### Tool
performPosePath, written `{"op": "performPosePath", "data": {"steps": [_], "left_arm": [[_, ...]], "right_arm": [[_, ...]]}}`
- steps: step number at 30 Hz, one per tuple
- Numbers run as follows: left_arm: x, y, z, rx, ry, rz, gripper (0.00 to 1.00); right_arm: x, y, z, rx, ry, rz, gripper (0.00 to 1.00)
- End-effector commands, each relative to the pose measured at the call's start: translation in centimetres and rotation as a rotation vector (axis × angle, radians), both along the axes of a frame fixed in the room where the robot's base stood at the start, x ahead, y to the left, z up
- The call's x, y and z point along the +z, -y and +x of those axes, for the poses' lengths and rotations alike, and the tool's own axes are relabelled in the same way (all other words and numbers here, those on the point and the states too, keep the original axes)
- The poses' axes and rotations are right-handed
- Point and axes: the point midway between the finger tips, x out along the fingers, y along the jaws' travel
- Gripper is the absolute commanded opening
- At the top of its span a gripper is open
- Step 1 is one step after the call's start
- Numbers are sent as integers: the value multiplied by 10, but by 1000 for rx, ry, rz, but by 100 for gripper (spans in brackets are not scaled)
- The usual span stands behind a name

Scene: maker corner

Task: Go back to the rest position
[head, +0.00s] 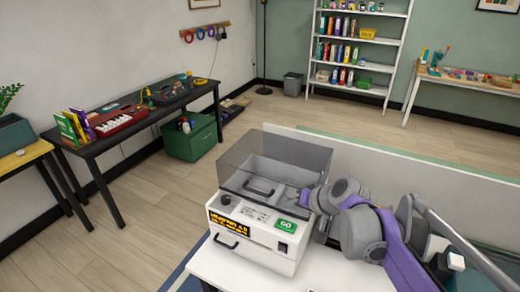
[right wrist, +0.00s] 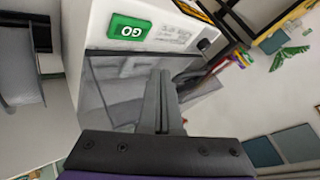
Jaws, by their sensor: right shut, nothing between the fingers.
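A white machine (head: 258,240) with a smoky see-through lid (head: 272,158) stands on a white table (head: 335,270). Its front has a green GO label (head: 286,225), a black display with yellow text and a dark handle. My right gripper (head: 308,194) is beside the right side of the machine, its arm coming in from the right; its fingers are hard to make out there. In the right wrist view my right gripper (right wrist: 162,100) is shut and empty, with the GO label (right wrist: 130,30) upside down beyond it. Whether it touches the machine cannot be told. My left gripper is out of view.
A pale partition (head: 400,170) runs behind the machine and my right arm. A black bench (head: 135,122) with a red keyboard and books stands at the left wall, a green box (head: 190,140) near it. The wooden floor (head: 150,225) left of the machine is clear.

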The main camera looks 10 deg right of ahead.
Motion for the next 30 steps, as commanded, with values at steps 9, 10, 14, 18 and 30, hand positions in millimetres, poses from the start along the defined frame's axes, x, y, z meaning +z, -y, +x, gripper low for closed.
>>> {"op": "performPosePath", "data": {"steps": [9,10,14,18,30], "left_arm": [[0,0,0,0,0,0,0],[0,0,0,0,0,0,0],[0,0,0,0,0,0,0],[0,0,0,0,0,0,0],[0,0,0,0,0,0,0]], "right_arm": [[-38,-6,-98,49,-72,-174,0],[-46,-6,-114,54,-83,-204,0],[-80,2,-177,78,-124,-336,0],[-111,14,-226,91,-150,-447,0],[-133,25,-256,95,-164,-528,0]]}}
